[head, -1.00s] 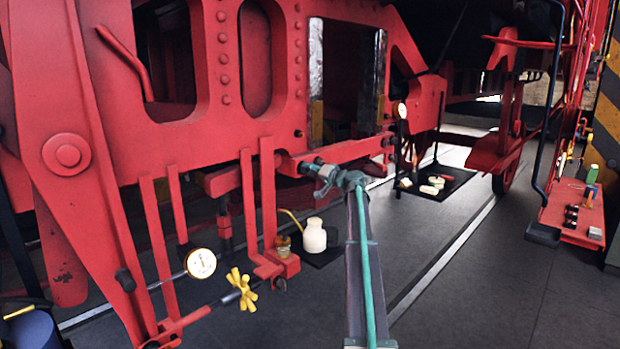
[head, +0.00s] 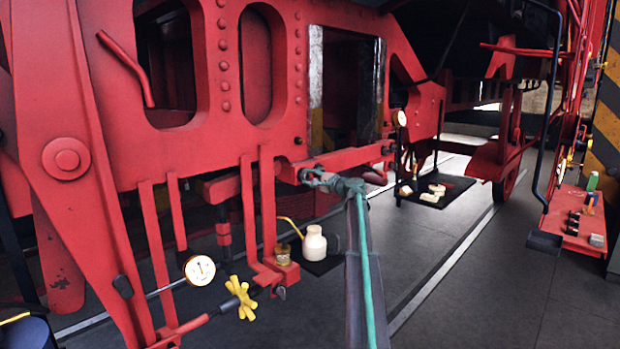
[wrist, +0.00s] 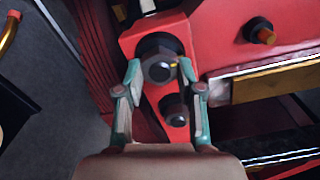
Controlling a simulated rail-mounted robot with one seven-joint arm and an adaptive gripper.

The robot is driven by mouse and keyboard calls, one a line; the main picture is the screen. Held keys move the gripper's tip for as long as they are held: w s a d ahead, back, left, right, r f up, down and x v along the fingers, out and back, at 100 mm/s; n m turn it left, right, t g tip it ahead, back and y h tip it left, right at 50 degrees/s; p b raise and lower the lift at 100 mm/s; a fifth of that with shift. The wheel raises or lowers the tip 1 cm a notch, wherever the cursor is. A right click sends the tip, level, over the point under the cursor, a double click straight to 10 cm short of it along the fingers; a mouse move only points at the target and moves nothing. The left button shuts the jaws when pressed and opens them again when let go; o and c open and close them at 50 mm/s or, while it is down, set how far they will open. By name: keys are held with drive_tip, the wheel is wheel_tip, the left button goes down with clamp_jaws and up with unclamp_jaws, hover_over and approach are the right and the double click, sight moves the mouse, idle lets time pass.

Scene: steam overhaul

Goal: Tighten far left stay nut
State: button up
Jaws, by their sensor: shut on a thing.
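My gripper (wrist: 160,72) is shut on this nut, with one green-grey fingertip on each side. A second dark nut (wrist: 174,111) sits lower on the same bar, between the fingers but apart from the tips. In the head view my gripper (head: 308,175) is at the left end of the red bar (head: 350,157), and it hides the nut there.
A yellow handwheel (head: 240,298) and a round gauge (head: 200,270) are at lower left. A white bottle (head: 314,243) stands on a dark mat below the bar. Another dark mat (head: 455,187) with small items lies farther back.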

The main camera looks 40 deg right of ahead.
drive_tip(key=shift+m+p, duration=0.45)
drive_tip(key=shift+m, duration=1.05)
drive_tip(key=shift+f, duration=0.1)
drive_tip(key=o, duration=1.2)
drive_tip(key=shift+c, duration=0.2)
drive_tip(key=shift+s, duration=0.1)
drive_tip(key=s+d, duration=0.1)
drive_tip(key=s, duration=1)
drive_tip(key=shift+s+d, duration=0.35)
drive_tip(key=shift+s, duration=0.05)
drive_tip(key=shift+a, duration=0.1)
